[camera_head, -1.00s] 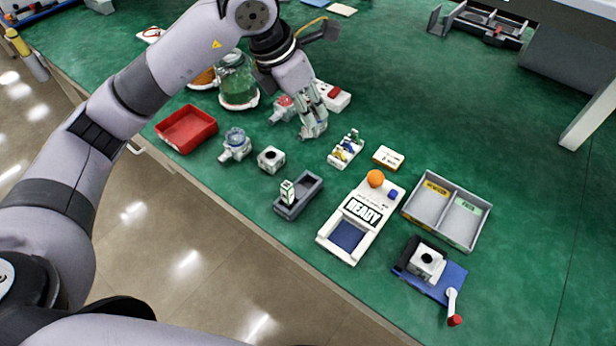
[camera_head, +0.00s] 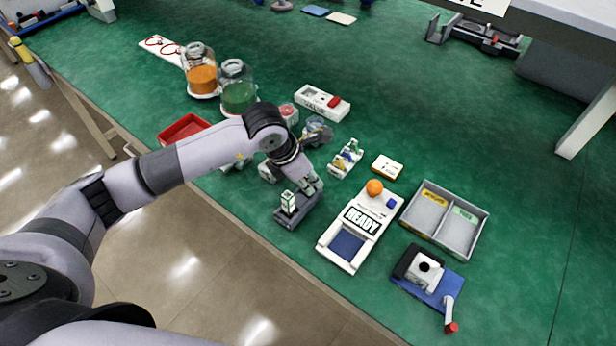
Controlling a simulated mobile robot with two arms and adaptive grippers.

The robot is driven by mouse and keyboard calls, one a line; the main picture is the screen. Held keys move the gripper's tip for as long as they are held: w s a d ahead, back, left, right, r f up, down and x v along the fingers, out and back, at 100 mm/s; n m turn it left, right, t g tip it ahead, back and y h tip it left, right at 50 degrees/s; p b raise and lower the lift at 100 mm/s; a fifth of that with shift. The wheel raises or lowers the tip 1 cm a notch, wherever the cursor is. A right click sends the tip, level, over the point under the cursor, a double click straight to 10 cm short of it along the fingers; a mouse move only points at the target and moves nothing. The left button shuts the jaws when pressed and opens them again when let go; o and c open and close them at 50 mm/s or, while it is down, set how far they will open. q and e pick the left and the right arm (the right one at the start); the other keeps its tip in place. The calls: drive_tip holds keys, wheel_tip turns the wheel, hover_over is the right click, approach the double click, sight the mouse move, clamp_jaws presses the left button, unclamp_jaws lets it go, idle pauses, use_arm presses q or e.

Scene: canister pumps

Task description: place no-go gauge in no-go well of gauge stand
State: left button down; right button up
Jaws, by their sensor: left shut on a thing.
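The gauge stand (camera_head: 289,222) is a small dark grey tray near the front edge of the green bench. A white gauge with a green mark (camera_head: 288,201) stands upright at its left end. My left gripper (camera_head: 314,188) points down over the right end of the stand, beside that gauge. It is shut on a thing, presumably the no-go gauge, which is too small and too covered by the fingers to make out. I cannot tell whether the held thing touches the stand. My right gripper is out of view.
A white READY device (camera_head: 333,255) stands right of the stand. A white rack (camera_head: 338,168) with small coloured parts is behind it. A grey two-part bin (camera_head: 478,246) and a blue crank fixture (camera_head: 425,290) are farther right. My left arm partly covers the red tray (camera_head: 178,130).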

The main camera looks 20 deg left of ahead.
use_arm(q)
drive_tip(key=shift+f, duration=0.15)
drive_tip(key=c, duration=1.5)
unclamp_jaws()
drive_tip(key=b+v, duration=0.2)
drive_tip(key=v, duration=1)
drive_tip(key=shift+s, duration=0.1)
